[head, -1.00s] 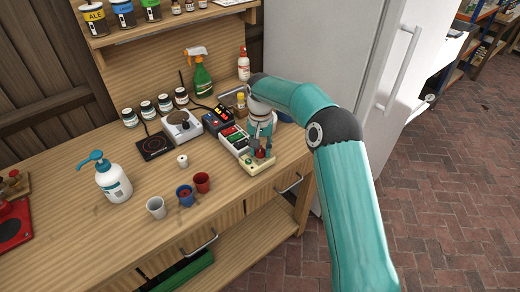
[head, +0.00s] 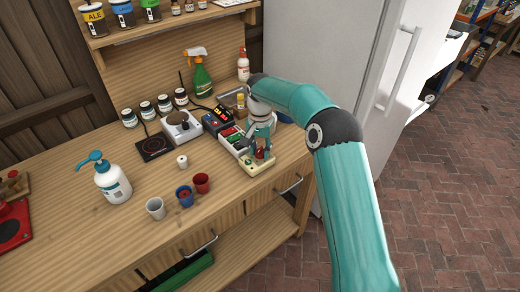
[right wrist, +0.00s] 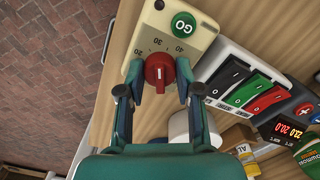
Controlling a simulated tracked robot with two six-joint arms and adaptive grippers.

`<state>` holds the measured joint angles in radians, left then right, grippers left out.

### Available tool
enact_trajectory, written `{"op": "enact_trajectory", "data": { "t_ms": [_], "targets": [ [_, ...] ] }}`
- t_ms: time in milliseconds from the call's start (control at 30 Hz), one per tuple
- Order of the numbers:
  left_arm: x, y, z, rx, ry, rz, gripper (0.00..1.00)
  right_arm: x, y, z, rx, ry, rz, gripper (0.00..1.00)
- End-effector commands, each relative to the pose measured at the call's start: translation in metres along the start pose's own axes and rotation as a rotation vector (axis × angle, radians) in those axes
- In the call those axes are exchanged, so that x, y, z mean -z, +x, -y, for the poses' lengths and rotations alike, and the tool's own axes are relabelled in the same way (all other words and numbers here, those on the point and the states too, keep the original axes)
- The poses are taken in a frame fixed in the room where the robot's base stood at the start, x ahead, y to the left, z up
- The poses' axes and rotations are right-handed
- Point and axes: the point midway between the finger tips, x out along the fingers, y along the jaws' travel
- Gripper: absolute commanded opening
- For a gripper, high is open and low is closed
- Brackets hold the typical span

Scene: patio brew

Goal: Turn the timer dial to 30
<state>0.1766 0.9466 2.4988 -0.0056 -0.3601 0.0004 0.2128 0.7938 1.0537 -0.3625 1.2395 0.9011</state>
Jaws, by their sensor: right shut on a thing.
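The timer (head: 257,166) is a cream box at the front right of the bench. In the right wrist view, the timer (right wrist: 196,24) has a green GO button and printed numbers, with 20, 30 and 40 legible. Its red dial (right wrist: 158,66) has a raised ridge running roughly up the picture, towards the 30; its exact pointer setting is hard to tell. My right gripper (right wrist: 160,78) is shut on the dial, one finger on each side. In the head view, my right gripper (head: 262,150) reaches down over the timer and partly hides it. My left gripper is not in view.
A switch box (right wrist: 250,90) with coloured rockers sits close beside the timer. A grey cup (head: 155,208), a blue cup (head: 185,196), a red cup (head: 202,183) and a pump bottle (head: 113,180) stand to the left. The fridge (head: 330,60) stands behind my right arm.

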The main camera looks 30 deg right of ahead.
Motion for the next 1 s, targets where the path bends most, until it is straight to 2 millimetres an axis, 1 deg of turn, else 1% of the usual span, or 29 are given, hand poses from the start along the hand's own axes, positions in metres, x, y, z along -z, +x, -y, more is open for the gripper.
{"op": "enact_trajectory", "data": {
  "t_ms": [33, 167, 200, 467, 567, 667, 767, 1000],
  "targets": [
    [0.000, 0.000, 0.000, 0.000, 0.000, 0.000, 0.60, 0.001, -0.002, 0.002, 0.007, 0.000, -0.006, 0.36],
    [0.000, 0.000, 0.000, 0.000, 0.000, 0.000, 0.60, 0.001, -0.002, 0.001, 0.005, 0.000, -0.005, 0.58],
    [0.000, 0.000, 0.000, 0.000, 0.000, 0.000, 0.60, 0.001, -0.002, 0.001, 0.005, -0.001, -0.004, 0.60],
    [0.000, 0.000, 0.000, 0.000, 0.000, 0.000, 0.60, 0.000, -0.001, 0.001, 0.002, -0.001, -0.002, 0.60],
    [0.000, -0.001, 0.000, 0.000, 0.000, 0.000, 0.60, 0.001, -0.004, 0.001, 0.003, -0.001, -0.002, 0.60],
    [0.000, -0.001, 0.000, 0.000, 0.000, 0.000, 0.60, 0.001, -0.012, 0.001, 0.003, -0.001, -0.003, 0.60],
    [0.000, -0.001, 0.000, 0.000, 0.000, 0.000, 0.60, 0.001, -0.028, 0.001, 0.005, 0.000, -0.004, 0.60],
    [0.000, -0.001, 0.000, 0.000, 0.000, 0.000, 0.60, 0.002, -0.077, 0.002, 0.006, -0.001, -0.006, 0.60]
  ]
}}
